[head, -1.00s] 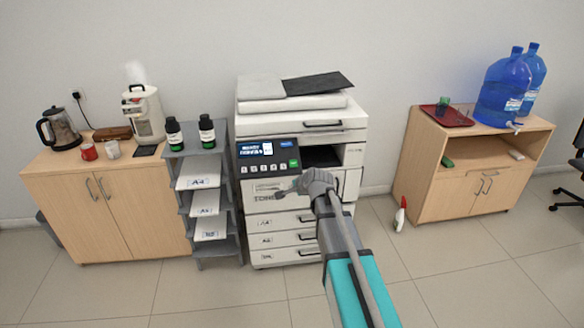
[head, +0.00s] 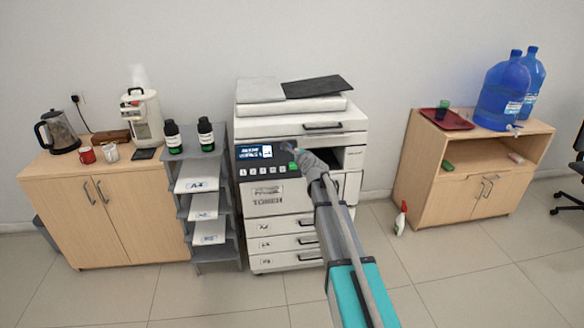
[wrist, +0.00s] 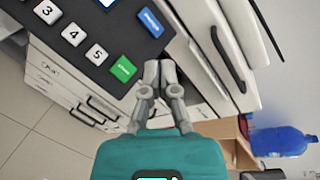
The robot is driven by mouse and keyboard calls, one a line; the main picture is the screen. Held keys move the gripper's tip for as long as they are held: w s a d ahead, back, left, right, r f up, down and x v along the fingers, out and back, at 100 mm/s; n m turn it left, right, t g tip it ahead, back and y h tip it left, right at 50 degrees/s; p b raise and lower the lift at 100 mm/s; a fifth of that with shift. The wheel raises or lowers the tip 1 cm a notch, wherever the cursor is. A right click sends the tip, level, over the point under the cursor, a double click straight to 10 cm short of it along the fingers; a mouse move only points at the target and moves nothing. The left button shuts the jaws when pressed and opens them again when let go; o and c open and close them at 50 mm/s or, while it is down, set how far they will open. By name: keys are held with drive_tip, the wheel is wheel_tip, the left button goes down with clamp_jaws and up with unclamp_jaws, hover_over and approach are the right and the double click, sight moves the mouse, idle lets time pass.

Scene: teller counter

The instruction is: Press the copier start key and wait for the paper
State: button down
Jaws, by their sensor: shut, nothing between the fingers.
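The white copier (head: 262,200) stands against the wall, with a dark control panel (head: 247,166) at its front left. The panel has a lit screen (head: 253,151), a row of number keys and a green start key (wrist: 123,69). A blue key (wrist: 151,22) shows above the green one in the wrist view. My gripper (wrist: 152,70) is shut and empty, its fingertips just right of the green key. In the head view my gripper (head: 290,152) is in front of the panel's right end and partly covers that area. I cannot tell whether it touches the panel. No paper shows in the outlet.
A grey shelf with paper trays (head: 205,207) and two dark bottles stands left of the copier. A wooden cabinet (head: 110,210) is further left. A low cabinet (head: 440,190) with blue water bottles (head: 502,92) stands right. A spray bottle (head: 401,218) is on the floor.

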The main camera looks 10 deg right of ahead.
sight(292, 163)
drive_tip(key=w+f+b, duration=0.1)
drive_tip(key=f+b, duration=0.1)
drive_tip(key=w+f+b, duration=0.1)
drive_tip(key=f+b, duration=0.1)
drive_tip(key=w+f+b, duration=0.2)
drive_tip(key=f+b, duration=0.1)
drive_tip(key=shift+w, duration=0.1)
drive_tip(key=shift+w+f, duration=0.25)
idle(0.4)
drive_tip(key=shift+w+f+b, duration=0.1)
drive_tip(key=shift+b, duration=0.3)
idle(1.1)
drive_tip(key=shift+w+f, duration=0.1)
drive_tip(key=shift+f, duration=0.15)
drive_tip(key=shift+w+f+b, duration=0.25)
drive_tip(key=shift+f+b, duration=0.1)
drive_tip(key=shift+b, duration=0.2)
idle(0.9)
drive_tip(key=shift+s+r, duration=0.1)
drive_tip(key=shift+r, duration=0.1)
idle(0.3)
drive_tip(key=shift+s+r+p, duration=0.35)
drive_tip(key=shift+r+p, duration=0.2)
drive_tip(key=shift+p, duration=0.2)
